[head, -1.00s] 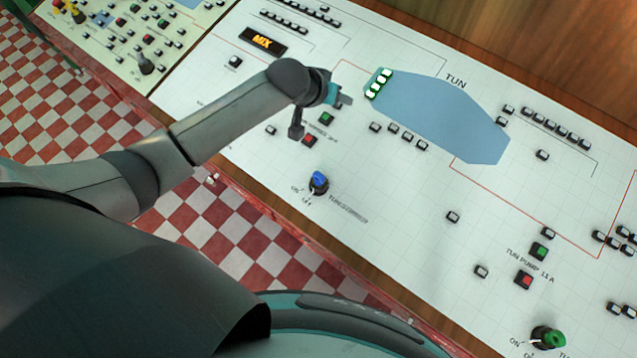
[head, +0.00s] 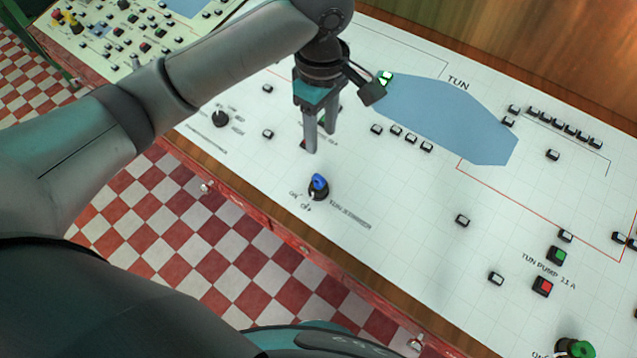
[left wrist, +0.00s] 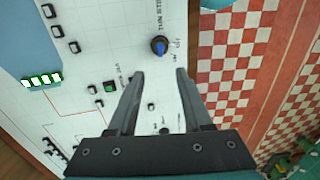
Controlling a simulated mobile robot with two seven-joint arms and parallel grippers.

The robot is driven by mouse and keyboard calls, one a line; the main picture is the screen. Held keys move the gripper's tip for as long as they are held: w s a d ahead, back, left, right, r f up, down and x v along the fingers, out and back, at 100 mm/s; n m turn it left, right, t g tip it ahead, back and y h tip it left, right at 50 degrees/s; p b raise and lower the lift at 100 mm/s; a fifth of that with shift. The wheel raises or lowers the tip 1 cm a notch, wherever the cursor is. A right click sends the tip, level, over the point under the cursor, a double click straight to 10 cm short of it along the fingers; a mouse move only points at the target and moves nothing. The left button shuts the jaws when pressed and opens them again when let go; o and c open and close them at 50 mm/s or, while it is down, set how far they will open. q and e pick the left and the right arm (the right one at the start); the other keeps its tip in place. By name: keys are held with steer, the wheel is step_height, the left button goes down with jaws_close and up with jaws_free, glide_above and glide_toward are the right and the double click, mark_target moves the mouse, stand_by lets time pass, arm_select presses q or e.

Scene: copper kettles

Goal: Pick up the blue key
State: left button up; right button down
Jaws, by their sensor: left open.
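The blue key (head: 319,182) stands upright in a dark round switch on the white control panel (head: 400,215), near its front edge. It also shows in the left wrist view (left wrist: 159,45), just beyond the fingertips and between their lines. My left gripper (head: 318,143) is open, empty and pointing down, above the panel and a little behind the key in the head view. Its two fingers (left wrist: 160,74) are spread apart in the left wrist view. They do not touch the key. My right gripper is not in view.
A red button (head: 542,287) and a green button (head: 557,255) sit at the right of the panel, with a green key (head: 579,349) below. A black knob (head: 221,119) is to the left. Several small switches line the blue tun shape (head: 440,115). Bare panel surrounds the blue key.

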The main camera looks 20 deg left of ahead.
arm_select(q)
steer(key=b, duration=0.2)
glide_above(319, 176)
step_height(319, 176, down, 10)
steer(key=shift+s+d+r, duration=0.15)
steer(key=shift+a+f+b, duration=0.2)
steer(key=shift+f+b, duration=0.75)
steer(key=shift+f, duration=1.7)
steer(key=shift+c, duration=0.2)
jaws_close()
